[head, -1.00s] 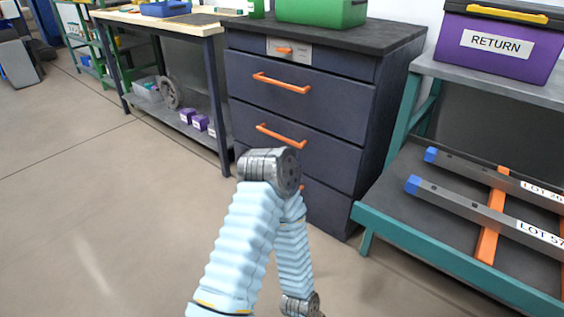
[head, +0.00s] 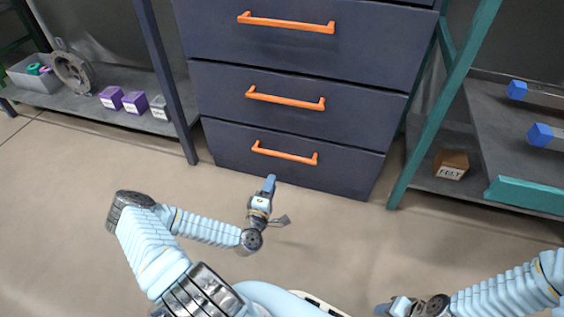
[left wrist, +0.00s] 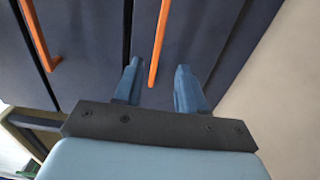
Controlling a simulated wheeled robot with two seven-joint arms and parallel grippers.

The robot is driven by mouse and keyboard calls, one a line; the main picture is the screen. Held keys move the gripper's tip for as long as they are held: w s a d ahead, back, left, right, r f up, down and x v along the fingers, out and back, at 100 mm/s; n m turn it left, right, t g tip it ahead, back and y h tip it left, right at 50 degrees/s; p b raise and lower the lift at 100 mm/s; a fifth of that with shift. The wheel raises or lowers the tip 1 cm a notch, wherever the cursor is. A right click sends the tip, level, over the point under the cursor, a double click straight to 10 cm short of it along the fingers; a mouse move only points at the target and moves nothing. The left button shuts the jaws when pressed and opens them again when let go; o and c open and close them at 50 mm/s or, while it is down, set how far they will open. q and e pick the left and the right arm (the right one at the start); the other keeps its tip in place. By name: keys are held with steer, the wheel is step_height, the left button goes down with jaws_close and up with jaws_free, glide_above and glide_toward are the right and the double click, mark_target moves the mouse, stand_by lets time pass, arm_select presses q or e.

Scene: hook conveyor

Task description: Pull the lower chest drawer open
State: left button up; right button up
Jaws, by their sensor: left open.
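The dark blue chest (head: 290,110) shows in the head view with several drawers, each with an orange bar handle. The lower drawer (head: 230,150) is shut, and its handle (head: 285,153) is the one nearest the floor. My left gripper (head: 268,186) is just in front of and below this handle. In the left wrist view the gripper (left wrist: 159,72) is open and empty. The lower handle (left wrist: 158,42) runs between the lines of its two fingers; I cannot tell how far beyond the tips it is. My right gripper (head: 395,306) is low at the bottom edge, its jaws unclear.
On the left, a bench's lower shelf (head: 90,118) holds purple boxes (head: 122,99), a grey wheel (head: 72,72) and a bin (head: 33,75). On the right, a teal-framed rack (head: 448,95) holds a brown box marked FELT (head: 451,164). The floor before the chest is clear.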

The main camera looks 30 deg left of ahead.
mark_target(283, 157)
arm_select(q)
steer(key=b+x, duration=0.1)
steer(key=x, duration=1.2)
steer(key=shift+d+r, duration=0.1)
jaws_close()
